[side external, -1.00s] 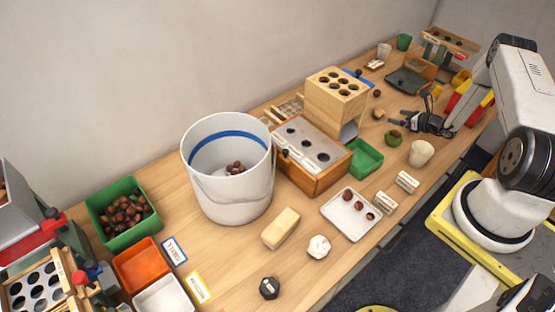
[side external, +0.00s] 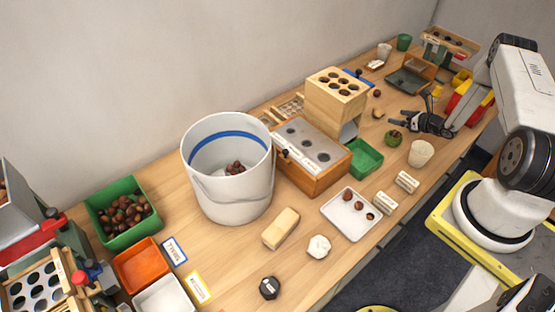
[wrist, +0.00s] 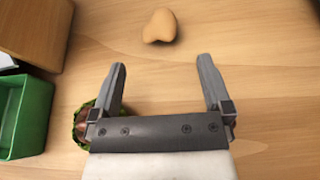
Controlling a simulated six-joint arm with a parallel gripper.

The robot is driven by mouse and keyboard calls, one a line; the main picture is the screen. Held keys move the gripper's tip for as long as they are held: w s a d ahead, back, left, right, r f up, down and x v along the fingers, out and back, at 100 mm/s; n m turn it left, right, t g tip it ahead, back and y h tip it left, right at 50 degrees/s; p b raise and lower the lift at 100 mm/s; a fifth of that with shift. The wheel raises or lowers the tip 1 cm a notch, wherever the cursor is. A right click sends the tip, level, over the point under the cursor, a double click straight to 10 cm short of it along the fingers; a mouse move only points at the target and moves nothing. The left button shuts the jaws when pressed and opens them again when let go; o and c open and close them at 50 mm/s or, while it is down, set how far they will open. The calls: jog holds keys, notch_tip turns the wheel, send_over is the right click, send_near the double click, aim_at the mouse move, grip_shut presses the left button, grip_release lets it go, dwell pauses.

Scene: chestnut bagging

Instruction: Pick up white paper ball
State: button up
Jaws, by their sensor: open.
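The white paper ball (side external: 318,246) lies crumpled on the wooden table near its front edge, right of a pale block, in the side view. It does not show in the wrist view. My gripper (side external: 398,116) is far from it, at the right part of the table, near a green husked chestnut (side external: 393,138). In the wrist view my gripper (wrist: 161,80) is open and empty, with bare wood between its fingers. A tan lump (wrist: 159,26) lies beyond the fingertips, and the green husk (wrist: 82,125) is partly hidden beside the left finger.
A white bucket (side external: 228,200) with chestnuts stands mid-table. Around the ball are a pale block (side external: 281,228), a dark hexagonal weight (side external: 269,288) and a white tray (side external: 338,222) with chestnuts. A green bin (side external: 366,160) and a beige cup (side external: 421,154) stand nearer my gripper.

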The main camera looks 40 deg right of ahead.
dwell(0.4)
notch_tip(320, 180, up, 26)
jog(key=w+a+f+n+g+y, duration=0.15)
jog(key=a+n+g+y, duration=0.6)
jog(key=a, duration=1.95)
jog(key=s+a+r+n+g+y, duration=0.1)
jog(key=s+a+n+g+y, duration=0.25)
jog(key=s+a+n, duration=0.5)
jog(key=s+a+r+n+g+y, duration=0.15)
jog(key=s+a+n+g, duration=0.35)
jog(key=a, duration=0.6)
jog(key=shift+m+t+y, duration=0.35)
jog(key=shift+m+t, duration=0.15)
jog(key=shift+m, duration=0.1)
jog(key=f, duration=1.8)
jog(key=s+f, duration=0.1)
jog(key=f, duration=0.8)
jog(key=shift+a, duration=0.3)
